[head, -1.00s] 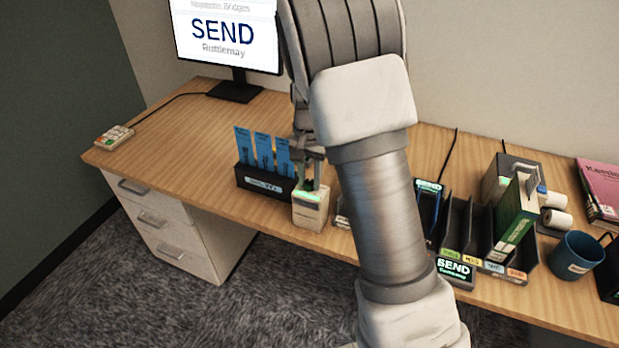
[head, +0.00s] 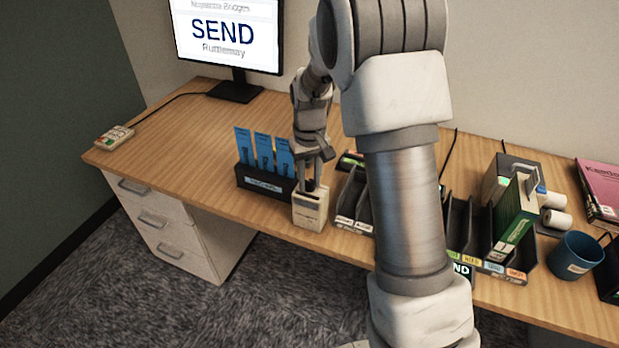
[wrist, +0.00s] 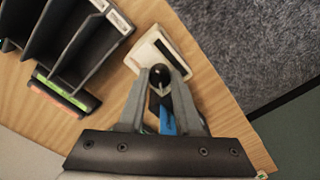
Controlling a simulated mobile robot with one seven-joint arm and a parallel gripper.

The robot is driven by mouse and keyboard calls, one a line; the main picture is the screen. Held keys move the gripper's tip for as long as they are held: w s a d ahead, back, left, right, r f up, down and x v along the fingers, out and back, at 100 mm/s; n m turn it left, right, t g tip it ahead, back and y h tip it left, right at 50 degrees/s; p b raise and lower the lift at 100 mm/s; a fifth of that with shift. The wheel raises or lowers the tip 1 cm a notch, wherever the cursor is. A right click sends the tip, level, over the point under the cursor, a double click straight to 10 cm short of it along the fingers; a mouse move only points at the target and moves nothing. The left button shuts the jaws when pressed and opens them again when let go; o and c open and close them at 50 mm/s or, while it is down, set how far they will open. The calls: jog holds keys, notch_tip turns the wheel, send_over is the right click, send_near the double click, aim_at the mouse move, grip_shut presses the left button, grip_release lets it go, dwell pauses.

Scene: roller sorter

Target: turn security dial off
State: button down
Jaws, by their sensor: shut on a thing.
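The security dial (wrist: 160,76) shows in the wrist view as a small dark round knob between my fingertips. It belongs to a small cream box (head: 309,212) near the front edge of the desk, whose top window is dark. The box also shows in the wrist view (wrist: 138,58), just beyond the fingertips. My gripper (head: 312,186) points down onto the top of the box and is shut on the dial. In the head view the fingers mostly hide the dial, and any marking of its setting is not readable.
A black holder (head: 262,184) with blue cards stands just left of the box. Black sorting trays (head: 345,218) stand close on its right, partly behind my arm. A monitor (head: 222,32) reads SEND, and a blue mug (head: 577,254) is far right. The desk's left is mostly clear.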

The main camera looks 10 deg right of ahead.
aim_at(309, 182)
jog(key=shift+n, duration=0.3)
jog(key=c, duration=0.6)
grip_release()
notch_tip(309, 182, up, 18)
jog(key=p, duration=0.2)
jog(key=shift+f, duration=0.25)
